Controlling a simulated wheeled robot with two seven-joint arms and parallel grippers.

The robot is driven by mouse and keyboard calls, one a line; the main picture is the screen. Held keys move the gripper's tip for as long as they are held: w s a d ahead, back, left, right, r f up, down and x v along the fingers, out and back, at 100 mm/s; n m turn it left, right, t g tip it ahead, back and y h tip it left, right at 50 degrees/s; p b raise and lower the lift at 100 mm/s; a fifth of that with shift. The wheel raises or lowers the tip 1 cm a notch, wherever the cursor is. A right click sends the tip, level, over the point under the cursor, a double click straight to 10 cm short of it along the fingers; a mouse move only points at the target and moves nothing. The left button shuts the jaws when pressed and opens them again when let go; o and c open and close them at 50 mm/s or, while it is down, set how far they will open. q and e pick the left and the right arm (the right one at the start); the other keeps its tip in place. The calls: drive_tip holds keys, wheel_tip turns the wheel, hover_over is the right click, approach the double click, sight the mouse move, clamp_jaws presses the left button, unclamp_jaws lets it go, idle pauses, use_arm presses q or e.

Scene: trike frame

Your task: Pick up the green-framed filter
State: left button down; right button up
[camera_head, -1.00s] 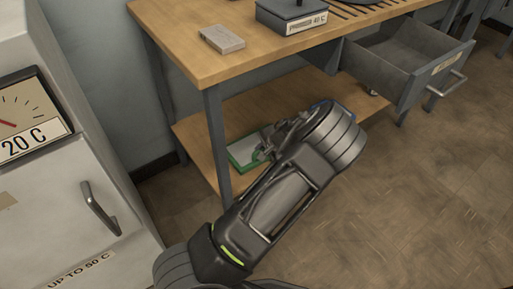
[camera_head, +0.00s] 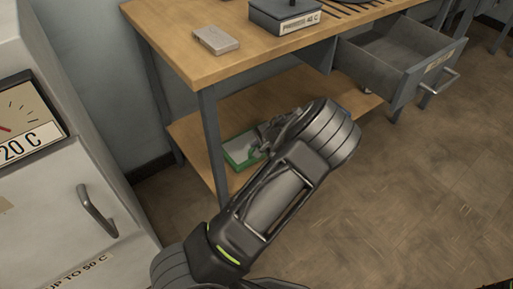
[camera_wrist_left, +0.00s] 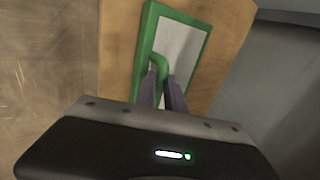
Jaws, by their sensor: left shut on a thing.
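The green-framed filter (camera_head: 240,148) has a pale panel inside a green rim and lies on the lower shelf of the wooden workbench. In the left wrist view the filter (camera_wrist_left: 192,45) shows its panel and a green handle on its face. My left gripper (camera_head: 264,150) reaches in under the tabletop at the filter. In the left wrist view its two fingers (camera_wrist_left: 163,85) are shut on the green handle. Part of the filter is hidden behind my left gripper. I cannot tell whether the filter is clear of the shelf. My right gripper is not in view.
The workbench top (camera_head: 180,50) overhangs the lower shelf (camera_head: 283,98), and a bench leg (camera_head: 213,145) stands just left of the filter. An open drawer (camera_head: 405,60) juts out at right. A cabinet (camera_head: 60,200) stands at left. The floor at right is clear.

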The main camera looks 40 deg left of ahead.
use_arm(q)
wheel_tip(320, 180, up, 9)
drive_tip(key=p, duration=0.3)
